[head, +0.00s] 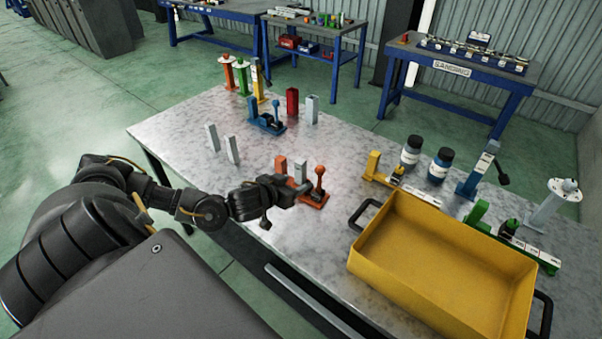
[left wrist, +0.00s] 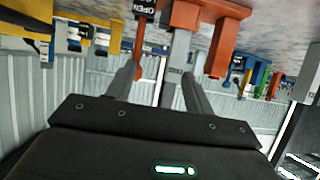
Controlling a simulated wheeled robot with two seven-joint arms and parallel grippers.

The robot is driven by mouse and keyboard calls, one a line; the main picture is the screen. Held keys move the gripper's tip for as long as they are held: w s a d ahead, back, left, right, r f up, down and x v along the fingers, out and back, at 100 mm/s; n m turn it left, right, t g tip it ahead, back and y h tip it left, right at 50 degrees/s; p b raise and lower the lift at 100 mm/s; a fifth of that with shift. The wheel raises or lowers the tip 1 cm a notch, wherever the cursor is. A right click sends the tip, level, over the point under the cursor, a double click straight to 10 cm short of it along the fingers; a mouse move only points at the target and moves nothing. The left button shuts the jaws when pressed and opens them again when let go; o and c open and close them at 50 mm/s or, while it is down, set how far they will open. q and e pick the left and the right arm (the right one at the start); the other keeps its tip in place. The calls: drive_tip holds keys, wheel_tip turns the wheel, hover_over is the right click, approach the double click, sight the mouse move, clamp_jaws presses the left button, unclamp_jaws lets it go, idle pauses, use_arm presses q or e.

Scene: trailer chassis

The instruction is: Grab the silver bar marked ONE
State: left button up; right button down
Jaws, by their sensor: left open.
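A silver bar (head: 300,169) stands upright in an orange clamp fixture (head: 312,200), between an orange post and an orange lever with a round knob. In the left wrist view, which looks upside down, the silver bar (left wrist: 175,72) has small dark marking, too small to read surely. My left gripper (head: 293,190) is open at the fixture. In the left wrist view the two grey fingers (left wrist: 162,85) appear on either side of the bar; contact cannot be told. Other silver bars stand to the left (head: 212,138) and at the back (head: 311,109). My right gripper is out of view.
A yellow tray (head: 364,262) with black handles sits at the front right. A blue fixture (head: 267,121) and a red block (head: 292,102) stand behind. Dark bottles (head: 440,165) and yellow, blue and green fixtures stand right. The table's left corner is bare.

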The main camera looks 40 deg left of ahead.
sight(297, 164)
use_arm(q)
drive_tip(key=shift+t, duration=0.3)
drive_tip(key=w+a, duration=0.1)
drive_tip(key=w+a+p, duration=0.1)
drive_tip(key=w, duration=0.1)
drive_tip(key=w+a, duration=0.2)
drive_tip(key=shift+w+a+r+p, duration=0.1)
drive_tip(key=shift+w+r+p, duration=0.05)
drive_tip(key=shift+r+p, duration=0.25)
drive_tip(key=shift+w+f, duration=0.3)
drive_tip(key=shift+w+r+p, duration=0.1)
drive_tip(key=shift+w+p, duration=0.15)
drive_tip(key=shift+p, duration=0.1)
drive_tip(key=p+x, duration=0.2)
drive_tip(key=x, duration=0.2)
drive_tip(key=shift+w, duration=0.15)
drive_tip(key=shift+w+f, duration=0.2)
drive_tip(key=shift+f, duration=0.1)
drive_tip(key=shift+s, duration=0.1)
